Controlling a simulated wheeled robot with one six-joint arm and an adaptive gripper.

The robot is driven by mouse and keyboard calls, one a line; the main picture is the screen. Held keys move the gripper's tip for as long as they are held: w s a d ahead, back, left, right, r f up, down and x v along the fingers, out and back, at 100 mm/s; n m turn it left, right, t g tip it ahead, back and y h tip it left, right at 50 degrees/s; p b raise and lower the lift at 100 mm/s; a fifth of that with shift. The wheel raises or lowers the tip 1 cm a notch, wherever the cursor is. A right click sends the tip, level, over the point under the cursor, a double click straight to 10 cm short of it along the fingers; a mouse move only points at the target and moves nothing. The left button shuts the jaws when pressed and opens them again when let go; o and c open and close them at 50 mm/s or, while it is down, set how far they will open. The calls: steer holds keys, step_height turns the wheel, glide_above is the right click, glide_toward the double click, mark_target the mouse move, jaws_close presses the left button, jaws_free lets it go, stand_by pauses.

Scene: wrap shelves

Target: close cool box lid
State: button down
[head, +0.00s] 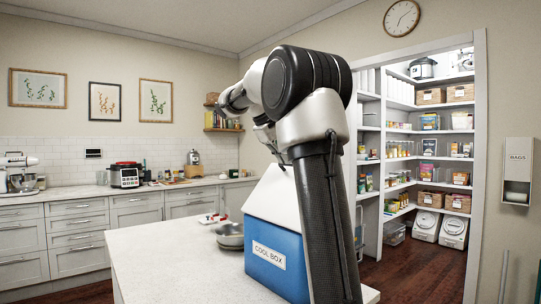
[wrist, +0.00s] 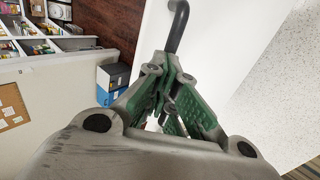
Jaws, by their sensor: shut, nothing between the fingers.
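The blue cool box (head: 275,262), with a "COOL BOX" label, stands on the white counter, partly hidden by my arm. Its white lid (head: 270,203) slants up above the blue body, and my arm hides its right side. In the wrist view the lid is a broad white panel (wrist: 225,45) with a dark bar handle (wrist: 178,28). My gripper (wrist: 172,82) is shut and empty, its fingertips close to the handle. I cannot tell whether they touch it. In the head view my gripper is small and partly hidden above the lid.
The front left of the counter is clear. Pantry shelves (head: 430,130) stand behind at the right, with white bins (head: 453,232) on the floor.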

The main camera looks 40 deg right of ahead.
steer(key=d+f+y, duration=0.1)
steer(key=d, duration=0.1)
steer(key=d+f+y, duration=0.2)
steer(key=d, duration=0.1)
steer(key=d+f+y, duration=0.1)
steer(key=d, duration=0.1)
steer(key=shift+w+d+f+y, duration=0.25)
steer(key=shift+f+y, duration=0.05)
steer(key=shift+f, duration=0.05)
steer(key=d+f, duration=0.4)
steer(key=f, duration=0.3)
steer(key=shift+w+d+f, duration=0.15)
steer(key=shift+d, duration=0.15)
